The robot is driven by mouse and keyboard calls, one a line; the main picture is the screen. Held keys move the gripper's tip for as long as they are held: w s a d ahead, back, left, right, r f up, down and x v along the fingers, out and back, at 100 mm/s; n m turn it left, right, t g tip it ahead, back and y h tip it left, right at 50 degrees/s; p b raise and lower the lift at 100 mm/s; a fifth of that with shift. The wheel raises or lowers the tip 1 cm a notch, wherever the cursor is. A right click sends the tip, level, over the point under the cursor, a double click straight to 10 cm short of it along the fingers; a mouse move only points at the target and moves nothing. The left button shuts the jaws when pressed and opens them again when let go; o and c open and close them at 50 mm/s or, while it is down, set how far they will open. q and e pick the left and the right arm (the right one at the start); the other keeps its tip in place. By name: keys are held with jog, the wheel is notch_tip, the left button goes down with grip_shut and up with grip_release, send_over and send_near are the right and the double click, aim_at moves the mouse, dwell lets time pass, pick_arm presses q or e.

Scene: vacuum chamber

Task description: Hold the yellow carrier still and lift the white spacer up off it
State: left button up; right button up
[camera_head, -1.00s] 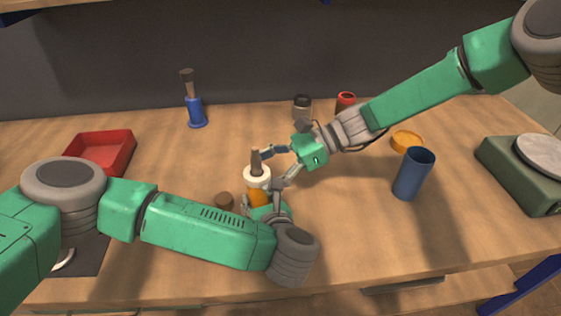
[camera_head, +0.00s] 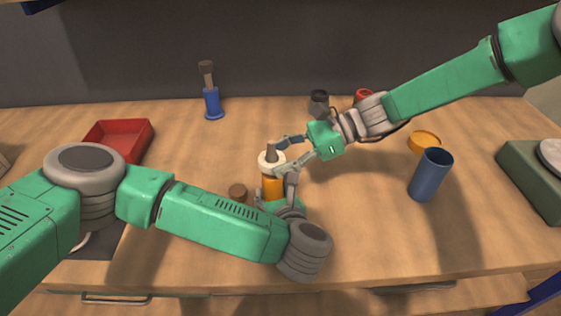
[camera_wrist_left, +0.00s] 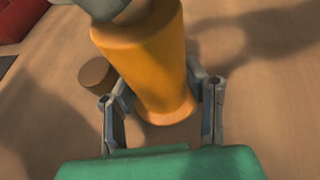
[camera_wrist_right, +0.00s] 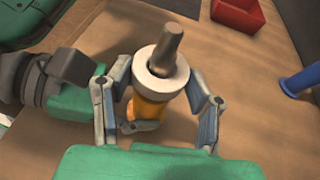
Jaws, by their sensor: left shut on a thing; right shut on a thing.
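The yellow carrier (camera_head: 273,186) stands upright on the table. It also shows in the left wrist view (camera_wrist_left: 150,65), between the fingers of my left gripper (camera_wrist_left: 163,105), which is shut on it low down. The white spacer (camera_head: 268,158) is a ring around the grey-brown peg (camera_head: 271,148) at the carrier's top. In the right wrist view, my right gripper (camera_wrist_right: 160,85) has one finger on each side of the white spacer (camera_wrist_right: 153,86) and is shut on it. The yellow carrier (camera_wrist_right: 148,108) shows directly beneath. I cannot tell whether a small gap separates them.
A small brown cylinder (camera_head: 238,192) stands just left of the carrier. A red tray (camera_head: 122,137) and a blue stand (camera_head: 212,104) lie farther back. A blue cup (camera_head: 430,175) and yellow dish (camera_head: 424,142) stand right. The table's front right is clear.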

aim_at(280, 157)
jog(key=shift+r, duration=4.15)
pick_arm(q)
jog(key=o, duration=1.2)
